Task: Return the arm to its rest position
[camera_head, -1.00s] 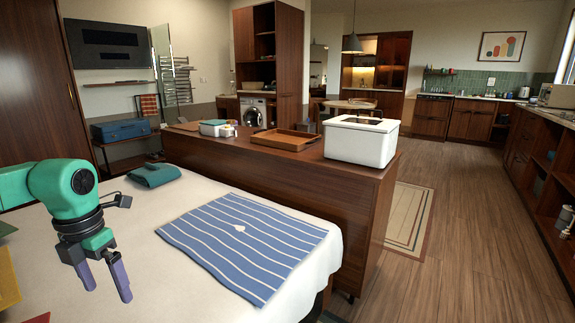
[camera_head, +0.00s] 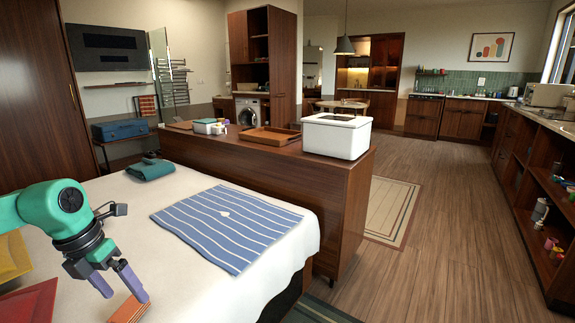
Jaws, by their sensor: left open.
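My left gripper (camera_head: 121,282) is in the lower left of the head view, over the near part of the white-covered bed (camera_head: 195,292). Its two purple fingers are apart and point down. A small orange-brown block (camera_head: 129,309) shows just below the fingertips at the picture's bottom edge. I cannot tell whether the fingers touch it, and its lower part is cut off. My left arm comes in from the left edge. My right gripper is out of view.
A blue striped cloth (camera_head: 228,226) lies flat on the bed, with a folded green cloth (camera_head: 150,169) behind it. Red (camera_head: 30,301) and yellow (camera_head: 12,256) pieces lie at left. A wooden cabinet (camera_head: 335,215) beyond the bed carries a white box (camera_head: 337,136) and a tray (camera_head: 269,138). Open floor lies right.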

